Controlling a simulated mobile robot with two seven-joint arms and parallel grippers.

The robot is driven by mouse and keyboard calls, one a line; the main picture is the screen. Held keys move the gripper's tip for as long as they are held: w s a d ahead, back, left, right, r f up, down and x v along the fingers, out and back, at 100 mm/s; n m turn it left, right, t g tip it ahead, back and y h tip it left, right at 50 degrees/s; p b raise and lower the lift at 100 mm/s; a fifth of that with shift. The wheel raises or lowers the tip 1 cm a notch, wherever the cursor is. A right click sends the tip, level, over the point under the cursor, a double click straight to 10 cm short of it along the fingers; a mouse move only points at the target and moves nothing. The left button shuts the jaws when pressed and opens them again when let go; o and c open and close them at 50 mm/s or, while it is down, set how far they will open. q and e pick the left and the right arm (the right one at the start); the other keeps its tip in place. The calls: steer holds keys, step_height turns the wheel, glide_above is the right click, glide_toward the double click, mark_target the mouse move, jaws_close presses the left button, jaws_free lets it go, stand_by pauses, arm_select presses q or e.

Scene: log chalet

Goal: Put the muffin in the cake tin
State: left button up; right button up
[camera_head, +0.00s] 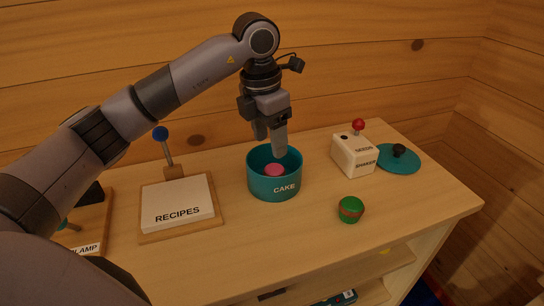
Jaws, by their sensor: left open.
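The cake tin (273,187) is a round teal tin labelled CAKE, standing uncovered on the wooden counter. A pink round-topped item (274,170) lies inside it; it may be the muffin, but its lower part is hidden by the tin wall. My left gripper (271,142) points down into the back of the tin's opening. It is open, and one fingertip reaches below the rim, behind the pink item. A green and red round item (351,209) stands on the counter to the right of the tin. My right gripper is not in view.
A teal lid (398,161) with a black knob lies at the back right, beside a white box (354,155) with a red knob. A RECIPES board (178,203) with a blue-knobbed lever stands left. The front middle of the counter (290,236) is clear.

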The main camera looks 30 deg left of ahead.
arm_select(q)
steer(key=shift+s+a+r, duration=0.1)
steer(key=shift+s+r, duration=0.1)
steer(key=shift+r, duration=1.55)
